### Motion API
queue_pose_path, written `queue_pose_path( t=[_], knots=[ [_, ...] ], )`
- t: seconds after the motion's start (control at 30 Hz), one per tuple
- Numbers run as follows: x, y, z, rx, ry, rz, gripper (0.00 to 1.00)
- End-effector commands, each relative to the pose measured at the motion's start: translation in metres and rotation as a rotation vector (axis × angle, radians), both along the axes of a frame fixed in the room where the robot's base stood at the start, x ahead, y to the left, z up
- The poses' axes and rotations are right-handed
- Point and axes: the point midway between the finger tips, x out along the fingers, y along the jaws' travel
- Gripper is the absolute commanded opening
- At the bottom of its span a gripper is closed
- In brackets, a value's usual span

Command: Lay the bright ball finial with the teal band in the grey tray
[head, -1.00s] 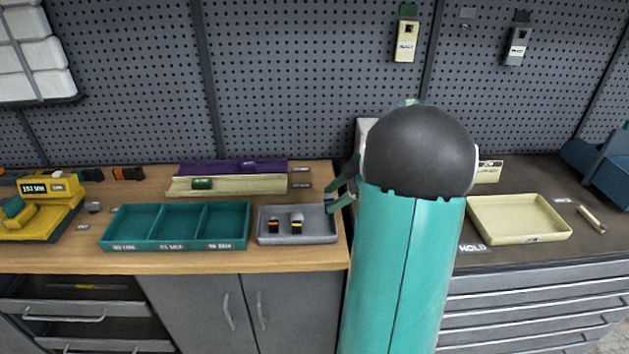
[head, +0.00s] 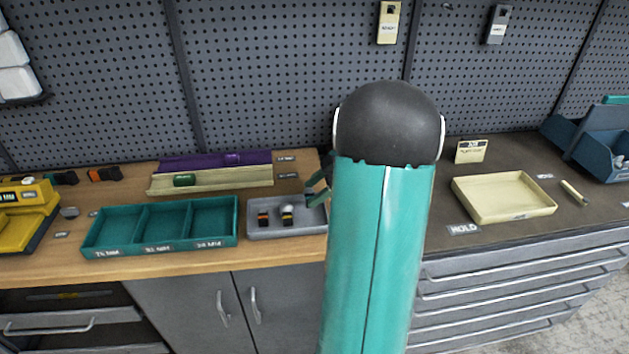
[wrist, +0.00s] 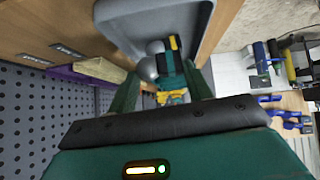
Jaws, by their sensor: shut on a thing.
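The grey tray (head: 262,232) stands on the wooden bench top left of my arm. It holds a dark finial with an orange band (head: 263,218) and a bright ball finial with a yellow band (head: 287,214). My gripper (head: 316,192) is at the tray's right end, partly hidden by my teal arm. In the wrist view my gripper (wrist: 161,72) is shut on a bright ball finial with a teal band (wrist: 150,69). The grey tray (wrist: 208,22) and the yellow-banded finial (wrist: 175,46) show just beyond it. I cannot tell the height of the held finial above the tray.
A teal three-part tray (head: 160,246) is left of the grey tray. Cream (head: 215,181) and purple (head: 200,163) racks stand behind. A cream tray (head: 505,197) is on the dark bench at right. The grey tray's right end is partly hidden.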

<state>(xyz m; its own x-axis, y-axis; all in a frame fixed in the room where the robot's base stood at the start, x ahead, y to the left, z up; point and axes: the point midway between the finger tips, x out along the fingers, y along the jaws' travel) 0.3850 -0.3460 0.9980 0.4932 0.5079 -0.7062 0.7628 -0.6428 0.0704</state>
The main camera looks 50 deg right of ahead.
Motion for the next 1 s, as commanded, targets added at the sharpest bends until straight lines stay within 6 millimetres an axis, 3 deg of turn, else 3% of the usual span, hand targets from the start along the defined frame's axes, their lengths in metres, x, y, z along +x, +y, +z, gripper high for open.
queue_pose_path(
  t=[0.5,1.0],
  knots=[
    [0.004,0.000,-0.042,0.000,-0.001,-0.001,0.22],
    [0.004,0.000,-0.047,-0.001,-0.002,-0.001,0.22]
  ],
)
